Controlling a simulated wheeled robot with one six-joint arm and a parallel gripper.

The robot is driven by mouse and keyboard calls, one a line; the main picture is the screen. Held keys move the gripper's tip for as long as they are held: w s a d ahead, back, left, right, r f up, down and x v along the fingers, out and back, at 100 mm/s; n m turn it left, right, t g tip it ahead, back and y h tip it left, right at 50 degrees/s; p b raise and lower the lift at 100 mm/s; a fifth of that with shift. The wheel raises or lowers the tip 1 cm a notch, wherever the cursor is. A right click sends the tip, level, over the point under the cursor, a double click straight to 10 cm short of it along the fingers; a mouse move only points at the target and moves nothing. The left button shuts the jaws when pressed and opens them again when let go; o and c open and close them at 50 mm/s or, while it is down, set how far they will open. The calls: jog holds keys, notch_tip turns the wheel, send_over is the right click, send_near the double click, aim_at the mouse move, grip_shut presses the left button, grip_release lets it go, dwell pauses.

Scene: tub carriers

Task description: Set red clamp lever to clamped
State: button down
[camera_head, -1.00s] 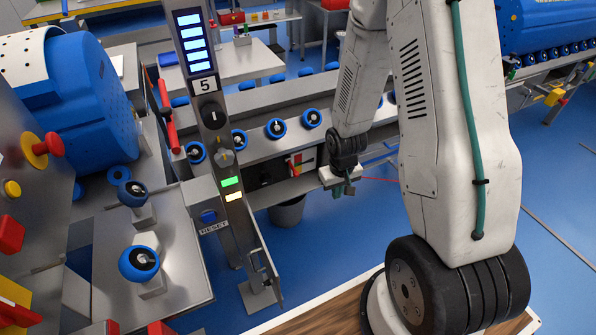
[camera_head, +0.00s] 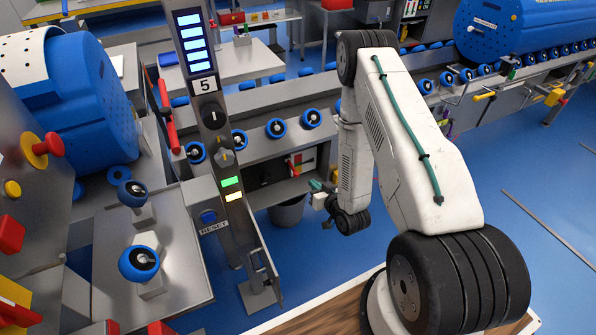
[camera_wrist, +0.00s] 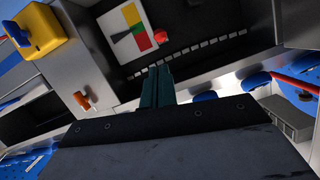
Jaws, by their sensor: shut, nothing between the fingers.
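A long red lever handle (camera_head: 168,118) stands steeply upright beside the metal post, at the near end of the conveyor in the head view. I cannot tell whether it is the clamp lever, or whether it is clamped. My gripper (camera_head: 316,187) is low in front of the conveyor side, well to the right of that handle and apart from it. In the wrist view my gripper's teal fingers (camera_wrist: 157,85) are shut and empty. They point at a dark recess with a white dial panel (camera_wrist: 133,32) of red, yellow and green. A small red part (camera_wrist: 160,32) is at that dial.
The metal post (camera_head: 212,125) with lit bars and knobs stands left of my arm. A grey bin (camera_head: 287,213) is on the floor below the conveyor. Blue floor lies open at right.

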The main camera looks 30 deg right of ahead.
jog(key=r, duration=0.1)
jog(key=r+t, duration=0.1)
jog(key=shift+w+d+r+t, duration=0.1)
jog(key=shift+w+r+t, duration=0.2)
jog(key=shift+r, duration=0.1)
send_over(298, 173)
jog(key=f, duration=0.4)
jog(key=shift+s+d, duration=0.1)
jog(key=shift+s, duration=0.1)
jog(key=shift+w+f, duration=0.1)
jog(key=shift+f, duration=0.5)
jog(key=shift+f, duration=0.1)
